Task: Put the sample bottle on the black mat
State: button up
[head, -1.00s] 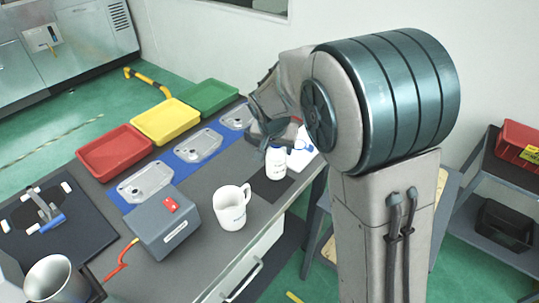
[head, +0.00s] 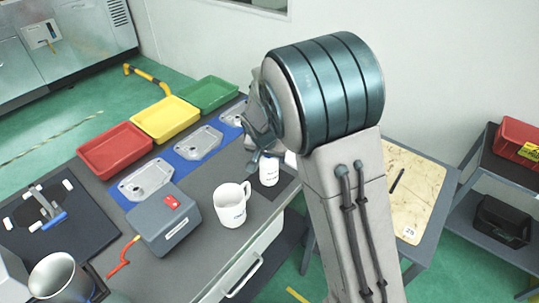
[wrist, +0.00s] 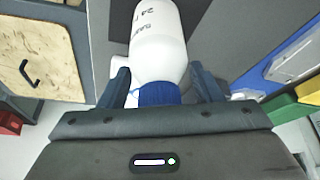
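The sample bottle (head: 269,173) is white with dark lettering. It looks upright over the black mat (head: 287,186), at the near right edge of the table; whether its base touches the mat is hard to tell. In the wrist view the bottle (wrist: 158,45) shows its blue cap (wrist: 158,94) towards my palm. In the head view my gripper (head: 263,158) reaches the bottle from above, and the cap is hidden.
A white mug (head: 231,207) and a grey box (head: 165,222) stand left of the mat. Red (head: 114,152), yellow (head: 165,120) and green (head: 207,95) trays line the far edge beside a blue strip with metal castings (head: 147,181). A side table (head: 415,200) stands at right.

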jog(key=shift+o, duration=0.8)
jog(key=shift+r, duration=0.1)
jog(key=shift+r, duration=0.15)
jog(key=b+v, duration=0.1)
jog(key=v, duration=1.1)
jog(key=s+d+n, duration=0.1)
jog(key=s+d, duration=0.7)
jog(key=s, duration=0.3)
jog(key=s+d+r+n+g+y, duration=0.1)
jog(key=s+d+n, duration=0.1)
jog(key=s+d, duration=0.6)
jog(key=s, duration=0.3)
jog(key=shift+d, duration=0.4)
